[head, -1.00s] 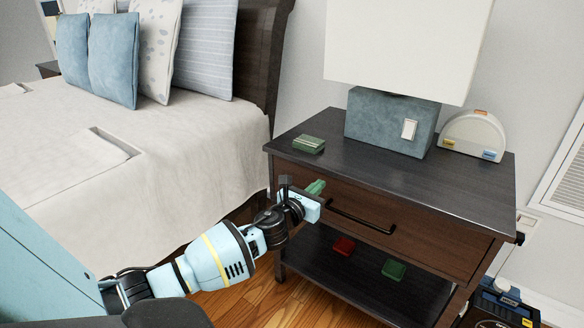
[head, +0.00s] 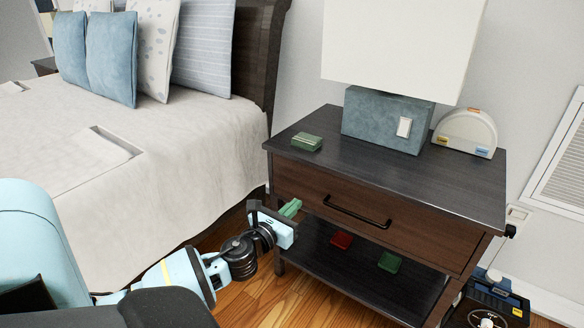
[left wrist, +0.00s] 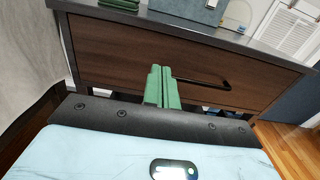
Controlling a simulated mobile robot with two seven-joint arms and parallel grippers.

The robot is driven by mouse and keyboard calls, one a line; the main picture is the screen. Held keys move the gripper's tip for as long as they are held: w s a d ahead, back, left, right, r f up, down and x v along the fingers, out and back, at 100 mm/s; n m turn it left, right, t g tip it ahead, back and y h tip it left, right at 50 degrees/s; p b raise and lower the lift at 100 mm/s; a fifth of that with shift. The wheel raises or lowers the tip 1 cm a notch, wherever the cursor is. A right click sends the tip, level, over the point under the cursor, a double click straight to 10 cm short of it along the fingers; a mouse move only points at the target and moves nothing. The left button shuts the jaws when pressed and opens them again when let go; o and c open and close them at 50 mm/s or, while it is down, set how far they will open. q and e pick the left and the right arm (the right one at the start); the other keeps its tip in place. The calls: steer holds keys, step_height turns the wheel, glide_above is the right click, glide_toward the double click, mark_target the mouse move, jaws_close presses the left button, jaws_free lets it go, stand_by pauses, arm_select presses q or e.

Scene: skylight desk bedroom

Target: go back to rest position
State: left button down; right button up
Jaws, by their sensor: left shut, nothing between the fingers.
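My left gripper (head: 291,208) has a pale blue body and green fingers. In the head view it is in front of the left part of the nightstand (head: 400,178), below the level of the top and near the drawer front. In the left wrist view its green fingers (left wrist: 162,87) are together and empty, pointing at the brown drawer front (left wrist: 120,52). The drawer is closed, and its dark handle (head: 358,211) is to the right of the fingers, apart from them. My right gripper is not in view.
A green box (head: 307,141) lies on the nightstand top beside the lamp (head: 388,119) and a white arched device (head: 466,132). A red block (head: 341,239) and a green block (head: 389,262) lie on the lower shelf. The bed (head: 170,170) stands left; wood floor shows between.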

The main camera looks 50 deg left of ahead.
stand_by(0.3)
